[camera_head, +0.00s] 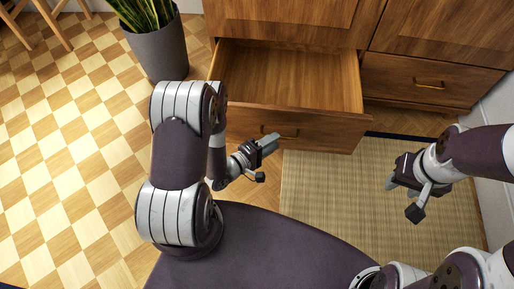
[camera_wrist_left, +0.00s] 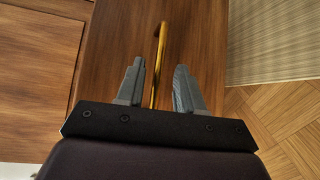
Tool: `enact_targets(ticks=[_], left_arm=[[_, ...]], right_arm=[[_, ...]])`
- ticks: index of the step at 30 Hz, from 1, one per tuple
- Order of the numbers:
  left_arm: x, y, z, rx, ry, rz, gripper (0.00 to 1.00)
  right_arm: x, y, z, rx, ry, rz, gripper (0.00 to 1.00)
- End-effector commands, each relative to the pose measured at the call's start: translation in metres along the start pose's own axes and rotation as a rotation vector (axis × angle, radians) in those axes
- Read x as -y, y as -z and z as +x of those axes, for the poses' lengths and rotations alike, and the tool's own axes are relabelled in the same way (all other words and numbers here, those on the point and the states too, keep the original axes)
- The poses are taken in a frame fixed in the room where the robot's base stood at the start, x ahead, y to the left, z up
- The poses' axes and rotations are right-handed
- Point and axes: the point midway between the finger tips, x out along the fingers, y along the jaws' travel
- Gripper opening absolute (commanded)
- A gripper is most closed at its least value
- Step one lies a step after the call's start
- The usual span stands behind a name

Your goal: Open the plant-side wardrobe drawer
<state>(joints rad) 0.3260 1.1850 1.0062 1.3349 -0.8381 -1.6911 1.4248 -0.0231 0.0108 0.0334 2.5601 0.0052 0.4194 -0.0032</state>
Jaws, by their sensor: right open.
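The plant-side wardrobe drawer (camera_head: 335,122) stands pulled out, and its empty wooden inside shows in the head view. Its brass handle (camera_head: 290,135) is on the front face, partly hidden by my left gripper (camera_head: 272,143). In the left wrist view the brass handle (camera_wrist_left: 157,50) runs between the two fingers of my left gripper (camera_wrist_left: 160,67). The fingers are apart with a gap on both sides of the handle, so the gripper is open around it. My right gripper (camera_head: 391,182) is open and empty, over the mat at the right.
A grey pot (camera_head: 158,47) with a leafy plant stands left of the drawer. A second drawer (camera_head: 390,77) on the right is shut. A woven mat (camera_head: 320,190) lies on the floor before the wardrobe. A white wall (camera_head: 493,135) bounds the right side.

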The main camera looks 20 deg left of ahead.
Motion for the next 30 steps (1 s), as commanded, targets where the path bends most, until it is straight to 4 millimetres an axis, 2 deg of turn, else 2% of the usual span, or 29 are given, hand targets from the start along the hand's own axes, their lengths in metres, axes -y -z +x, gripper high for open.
enact_targets(ticks=[1, 6, 12, 18, 30], left_arm=[[-0.005, 0.002, -0.015, -0.009, 0.002, -0.005, 0.37], [-0.005, 0.002, -0.060, -0.012, 0.001, -0.006, 0.37], [-0.002, 0.001, -0.091, -0.008, 0.001, -0.004, 0.37], [0.000, 0.000, -0.100, -0.001, 0.001, -0.001, 0.37], [0.000, 0.000, -0.100, -0.001, 0.001, -0.001, 0.37]], right_arm=[[0.000, 0.001, -0.011, 0.000, 0.000, 0.000, 0.43], [0.000, 0.003, -0.026, 0.000, 0.000, 0.000, 0.43], [0.000, 0.004, -0.034, 0.000, 0.000, 0.000, 0.43], [0.000, 0.004, -0.035, 0.000, 0.000, 0.000, 0.43], [0.000, 0.004, -0.034, 0.000, 0.000, 0.000, 0.43]])
